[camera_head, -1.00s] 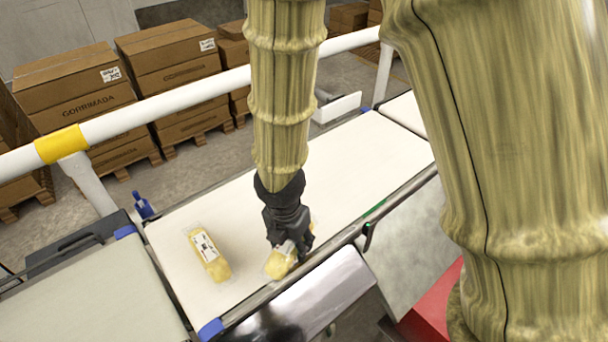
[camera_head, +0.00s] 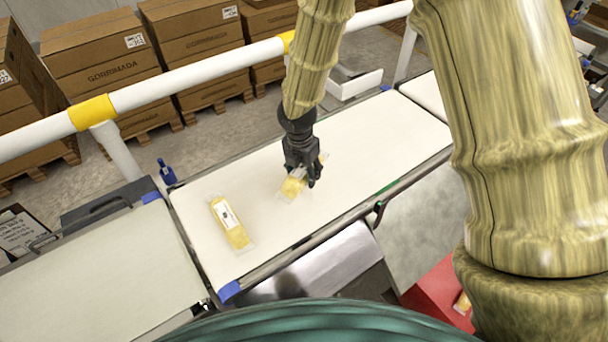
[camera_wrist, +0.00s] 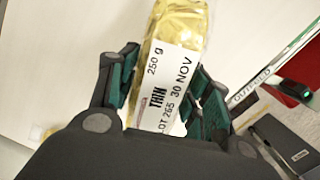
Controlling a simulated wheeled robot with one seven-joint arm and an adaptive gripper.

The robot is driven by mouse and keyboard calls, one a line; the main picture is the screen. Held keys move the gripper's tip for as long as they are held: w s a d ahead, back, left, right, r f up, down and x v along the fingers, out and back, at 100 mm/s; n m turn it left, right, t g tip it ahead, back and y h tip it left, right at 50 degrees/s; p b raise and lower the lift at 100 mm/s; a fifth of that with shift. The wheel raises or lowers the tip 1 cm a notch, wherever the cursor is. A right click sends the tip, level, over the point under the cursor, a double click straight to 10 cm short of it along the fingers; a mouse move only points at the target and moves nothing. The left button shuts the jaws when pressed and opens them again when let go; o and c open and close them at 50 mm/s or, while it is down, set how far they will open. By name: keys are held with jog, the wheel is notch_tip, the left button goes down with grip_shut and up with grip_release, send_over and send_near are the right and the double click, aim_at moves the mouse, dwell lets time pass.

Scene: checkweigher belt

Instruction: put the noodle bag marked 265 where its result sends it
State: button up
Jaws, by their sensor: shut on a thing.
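My gripper (camera_head: 302,178) is shut on a clear-wrapped yellow noodle bag (camera_head: 292,186) over the white belt (camera_head: 350,150). In the wrist view the bag (camera_wrist: 180,25) sits between the green-padded fingers (camera_wrist: 165,95), and its white label reads 250 g, THIN, LOT 265, 30 NOV. The bag seems a little above the belt, but the gap is hard to judge. A second noodle bag (camera_head: 230,222) with a white label lies on the belt to the left; its print is too small to read.
A red bin (camera_head: 438,292) stands at the near side, with a yellow bag (camera_head: 462,304) in it. A white railing (camera_head: 190,88) runs behind the belt, with stacked cartons (camera_head: 105,75) beyond. An OUTFEED marking (camera_wrist: 250,85) shows along the belt edge. The belt's right part is clear.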

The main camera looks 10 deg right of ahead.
aim_at(301, 168)
jog(key=shift+w, duration=0.45)
jog(key=shift+s+d+f+p, duration=0.1)
jog(key=shift+f+p, duration=0.7)
jog(key=shift+f, duration=1)
jog(key=shift+f, duration=0.15)
jog(key=o, duration=1.3)
jog(key=r, duration=0.4)
jog(key=r+b, duration=0.1)
jog(key=r, duration=0.3)
jog(key=s+a+r+b, duration=0.1)
jog(key=r, duration=0.3)
jog(key=shift+r, duration=0.15)
